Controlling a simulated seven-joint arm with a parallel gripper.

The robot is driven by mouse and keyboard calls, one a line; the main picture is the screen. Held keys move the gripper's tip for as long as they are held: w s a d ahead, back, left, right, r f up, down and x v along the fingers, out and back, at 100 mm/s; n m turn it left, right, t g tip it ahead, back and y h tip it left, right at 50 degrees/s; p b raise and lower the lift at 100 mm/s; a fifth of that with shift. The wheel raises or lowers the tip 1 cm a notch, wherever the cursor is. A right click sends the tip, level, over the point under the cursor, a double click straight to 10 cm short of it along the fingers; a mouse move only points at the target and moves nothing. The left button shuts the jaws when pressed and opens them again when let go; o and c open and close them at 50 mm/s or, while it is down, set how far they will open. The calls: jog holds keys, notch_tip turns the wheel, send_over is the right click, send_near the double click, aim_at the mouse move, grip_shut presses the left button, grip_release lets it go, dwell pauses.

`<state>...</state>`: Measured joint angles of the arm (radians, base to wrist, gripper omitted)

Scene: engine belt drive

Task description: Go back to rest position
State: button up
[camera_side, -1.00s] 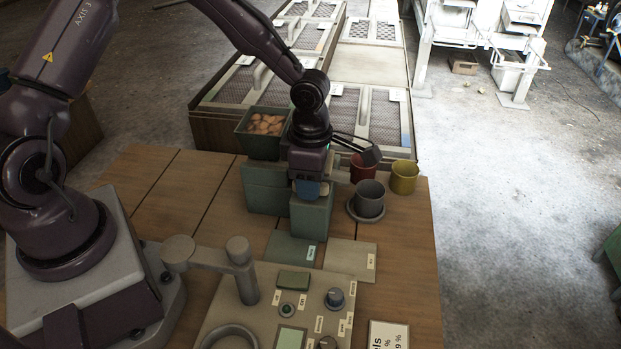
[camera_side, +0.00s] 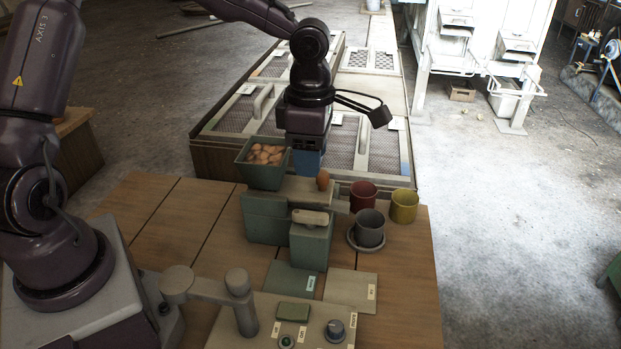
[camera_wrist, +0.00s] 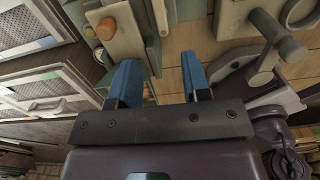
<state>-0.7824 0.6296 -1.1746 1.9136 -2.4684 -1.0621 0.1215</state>
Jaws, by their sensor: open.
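My gripper (camera_side: 307,162) hangs in the air above the green machine (camera_side: 266,215), pointing down. In the wrist view its two blue fingers stand apart with nothing held between them (camera_wrist: 161,82). A brown egg-shaped item (camera_side: 323,180) rests on the machine's top, just below and right of the fingers. It also shows in the wrist view as a brown round (camera_wrist: 106,28). A tan rounded piece (camera_side: 310,217) lies on the front green box (camera_side: 312,246).
A green bin (camera_side: 262,176) of brown egg-shaped items stands left of my gripper. Red (camera_side: 363,196), yellow (camera_side: 404,206) and grey (camera_side: 370,229) cups stand at the right. A control panel (camera_side: 265,334) is in front. Mesh-topped crates (camera_side: 375,150) are behind the table.

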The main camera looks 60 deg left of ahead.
jog(key=shift+r, duration=0.7)
